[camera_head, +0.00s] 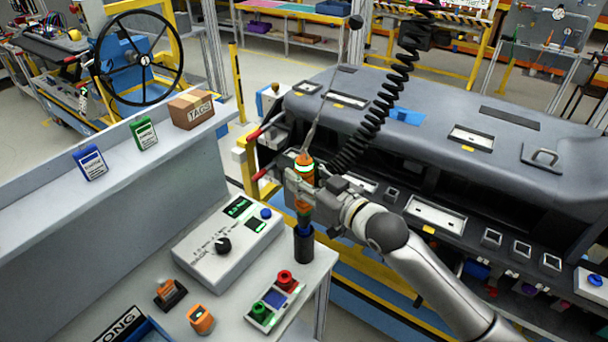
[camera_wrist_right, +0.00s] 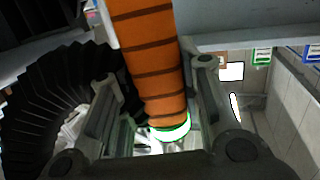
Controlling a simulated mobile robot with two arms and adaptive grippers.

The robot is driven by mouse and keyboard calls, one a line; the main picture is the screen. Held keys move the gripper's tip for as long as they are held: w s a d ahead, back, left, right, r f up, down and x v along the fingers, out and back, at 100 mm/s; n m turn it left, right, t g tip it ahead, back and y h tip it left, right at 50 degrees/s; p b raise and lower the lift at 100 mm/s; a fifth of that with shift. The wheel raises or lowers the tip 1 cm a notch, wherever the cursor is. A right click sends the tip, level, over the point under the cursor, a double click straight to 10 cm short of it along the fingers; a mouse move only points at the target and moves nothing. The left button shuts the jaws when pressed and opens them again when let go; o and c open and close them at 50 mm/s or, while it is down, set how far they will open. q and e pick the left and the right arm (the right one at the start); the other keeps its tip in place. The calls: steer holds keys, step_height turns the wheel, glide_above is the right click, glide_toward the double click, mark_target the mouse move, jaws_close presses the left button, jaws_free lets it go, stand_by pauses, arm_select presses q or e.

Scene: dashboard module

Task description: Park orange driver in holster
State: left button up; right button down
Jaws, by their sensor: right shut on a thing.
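The orange driver (camera_head: 304,162) is upright in my right gripper (camera_head: 303,186), with a lit green ring near its top. The wrist view shows its dark-banded orange body (camera_wrist_right: 150,60) between the fingers (camera_wrist_right: 150,115). Its lower end, with a blue part, lines up with the mouth of the black cup-like holster (camera_head: 303,247) at the table's right edge. How far the tip is inside the holster cannot be told. A thin cable rises from the driver's top. My left gripper is not in view.
A grey controller box (camera_head: 228,243) stands left of the holster, a button box (camera_head: 274,300) in front. A black coiled hose (camera_head: 385,95) hangs close behind the driver. The dashboard (camera_head: 440,100) lies to the right, beneath my right arm.

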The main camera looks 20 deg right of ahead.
mark_target(309, 206)
steer(key=shift+f+b, duration=2.05)
steer(key=shift+f, duration=1.55)
steer(key=shift+p, duration=0.3)
steer(key=shift+f, duration=0.15)
